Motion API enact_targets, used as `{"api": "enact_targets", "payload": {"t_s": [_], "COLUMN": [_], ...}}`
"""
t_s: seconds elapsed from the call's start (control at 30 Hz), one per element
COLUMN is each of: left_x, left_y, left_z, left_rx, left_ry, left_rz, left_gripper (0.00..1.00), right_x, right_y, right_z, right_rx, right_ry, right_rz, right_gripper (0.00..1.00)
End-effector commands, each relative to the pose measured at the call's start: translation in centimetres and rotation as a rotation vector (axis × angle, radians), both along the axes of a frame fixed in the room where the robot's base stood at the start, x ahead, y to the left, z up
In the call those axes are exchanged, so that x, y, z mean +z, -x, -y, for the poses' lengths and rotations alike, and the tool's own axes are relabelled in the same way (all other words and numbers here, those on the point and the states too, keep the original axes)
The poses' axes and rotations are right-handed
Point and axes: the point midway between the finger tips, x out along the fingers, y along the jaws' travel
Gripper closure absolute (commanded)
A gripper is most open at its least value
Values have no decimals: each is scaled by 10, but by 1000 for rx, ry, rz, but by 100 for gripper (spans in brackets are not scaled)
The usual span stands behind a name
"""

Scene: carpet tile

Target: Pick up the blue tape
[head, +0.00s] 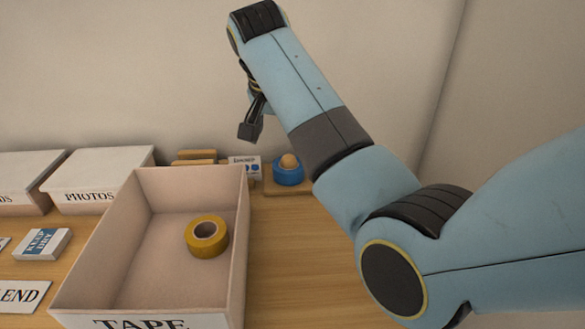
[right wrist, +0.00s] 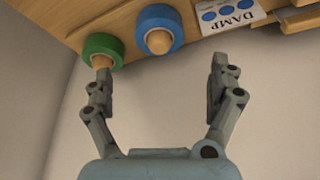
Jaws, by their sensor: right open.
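A roll of blue tape (head: 288,171) sits around a wooden peg on a wooden rack at the back of the table, right of the open box. In the right wrist view the blue tape (right wrist: 158,30) is at the upper middle, beside a green tape (right wrist: 102,50) on its own peg. My right gripper (right wrist: 160,85) is open and empty, its two fingers spread below the blue tape in that view. In the head view my right gripper (head: 251,130) hangs above the rack, apart from the tape and partly hidden by my arm. My left gripper is not in view.
An open box labelled TAPE (head: 245,230) stands in front with a yellow tape roll (head: 207,236) inside. A white PHOTOS box (head: 95,180) and a small card box (head: 42,244) are at left. A DAMP card (right wrist: 228,12) stands beside the blue tape.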

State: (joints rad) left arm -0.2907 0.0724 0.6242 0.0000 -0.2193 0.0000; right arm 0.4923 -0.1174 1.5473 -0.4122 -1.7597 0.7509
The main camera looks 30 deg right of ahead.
Motion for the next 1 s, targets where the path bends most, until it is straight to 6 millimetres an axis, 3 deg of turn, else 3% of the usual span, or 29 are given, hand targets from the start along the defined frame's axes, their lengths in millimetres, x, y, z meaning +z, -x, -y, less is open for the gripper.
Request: {"api": "enact_targets", "payload": {"t_s": [0.1,0.27,0.63,0.97,1.0], "left_x": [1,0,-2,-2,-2], "left_y": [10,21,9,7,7], "left_z": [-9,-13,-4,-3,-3], "left_rx": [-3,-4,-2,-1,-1], "left_ry": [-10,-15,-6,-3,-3], "left_rz": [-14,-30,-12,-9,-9], "left_gripper": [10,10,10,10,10], "right_x": [-20,-36,-82,-89,-89], "right_y": [-5,-10,-22,-24,-24], "right_z": [7,12,26,28,28], "right_rx": [0,0,1,2,3], "right_ry": [1,1,0,0,0], "right_rz": [-3,-1,-2,2,1], "right_gripper": [9,9,9,9,14]}}
